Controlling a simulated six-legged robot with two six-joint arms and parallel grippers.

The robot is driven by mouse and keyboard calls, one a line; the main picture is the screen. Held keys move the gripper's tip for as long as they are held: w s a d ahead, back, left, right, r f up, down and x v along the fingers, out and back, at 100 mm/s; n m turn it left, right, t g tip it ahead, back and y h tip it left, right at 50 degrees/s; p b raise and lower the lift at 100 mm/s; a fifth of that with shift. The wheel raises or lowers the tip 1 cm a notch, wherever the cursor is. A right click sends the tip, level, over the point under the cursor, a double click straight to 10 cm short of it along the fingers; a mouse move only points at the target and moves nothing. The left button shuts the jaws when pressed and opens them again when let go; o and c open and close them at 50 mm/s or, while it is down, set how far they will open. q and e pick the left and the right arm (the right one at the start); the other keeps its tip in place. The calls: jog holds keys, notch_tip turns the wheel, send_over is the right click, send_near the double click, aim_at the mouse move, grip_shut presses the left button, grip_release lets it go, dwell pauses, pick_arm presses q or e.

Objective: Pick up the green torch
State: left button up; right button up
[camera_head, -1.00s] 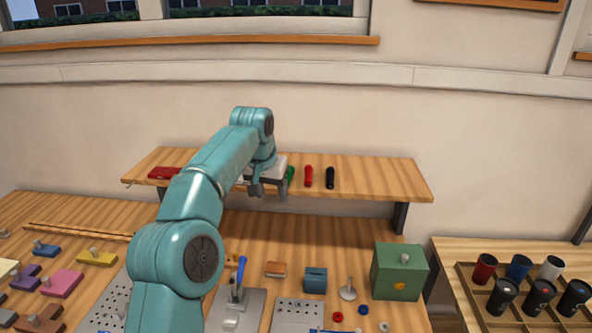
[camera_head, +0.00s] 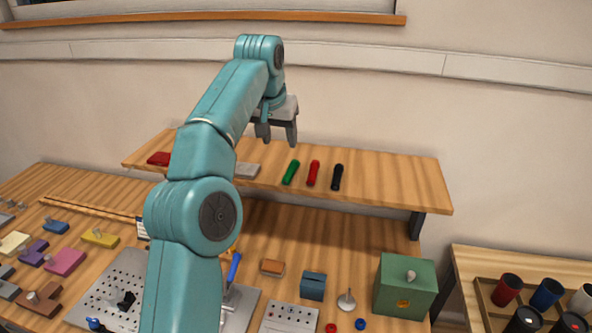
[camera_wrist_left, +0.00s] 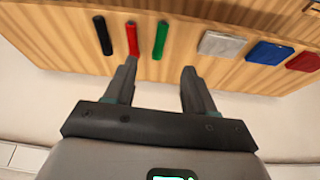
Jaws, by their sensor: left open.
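The green torch (camera_head: 291,172) lies on the raised wooden shelf, left of a red torch (camera_head: 313,173) and a black torch (camera_head: 337,177). My left gripper (camera_head: 277,138) is open and empty above the shelf, a little behind and above the green torch. In the left wrist view the green torch (camera_wrist_left: 161,40) lies beyond the open fingers (camera_wrist_left: 158,78), in line with the gap between them. The red torch (camera_wrist_left: 132,38) lies beyond the finger at the left. My right gripper is not in view.
Below, the bench carries a green box (camera_head: 405,287), a blue-handled clamp (camera_head: 233,268) and small parts. A cup rack stands at right.

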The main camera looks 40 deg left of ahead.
pick_arm(q)
jog(key=b, duration=0.1)
send_near(286, 177)
jog(key=x, duration=0.8)
jog(key=shift+w+d+f+b, duration=0.1)
jog(key=shift+f+b, duration=0.15)
jog(key=shift+b, duration=0.1)
jog(key=shift+w+a+f, duration=0.1)
jog(key=shift+a+f, duration=0.1)
jog(key=shift+a, duration=0.05)
jog(key=shift+d+r, duration=0.1)
jog(key=shift+d, duration=0.15)
grip_shut()
jog(key=shift+a, duration=0.15)
